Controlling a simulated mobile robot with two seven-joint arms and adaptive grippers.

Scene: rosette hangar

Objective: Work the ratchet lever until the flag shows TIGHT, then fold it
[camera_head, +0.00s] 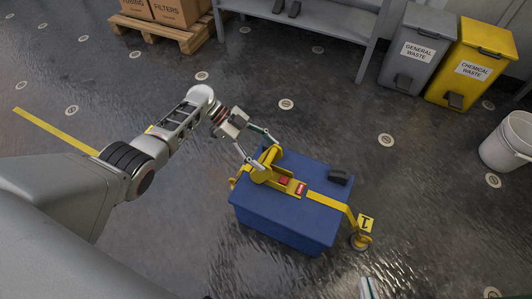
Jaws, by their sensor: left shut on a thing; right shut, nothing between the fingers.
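A blue crate (275,222) stands on the floor with a yellow strap (325,203) across its top. A yellow ratchet (261,176) sits on the strap, with its yellow lever (271,155) standing up from it. Beside it is a small red flag (300,189) with a pale label, too small to read. My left gripper (261,150) comes from the upper left and is shut on the lever, one finger on each side. My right gripper (368,289) is only partly in view at the bottom edge, shut and empty, apart from the crate.
A dark block (339,177) lies on the crate's top. A yellow floor ring with a tag (366,223) anchors the strap at right. Grey and yellow waste bins (473,65), a white bucket (508,142), a bench (335,22) and a pallet (165,32) stand around. The floor between is clear.

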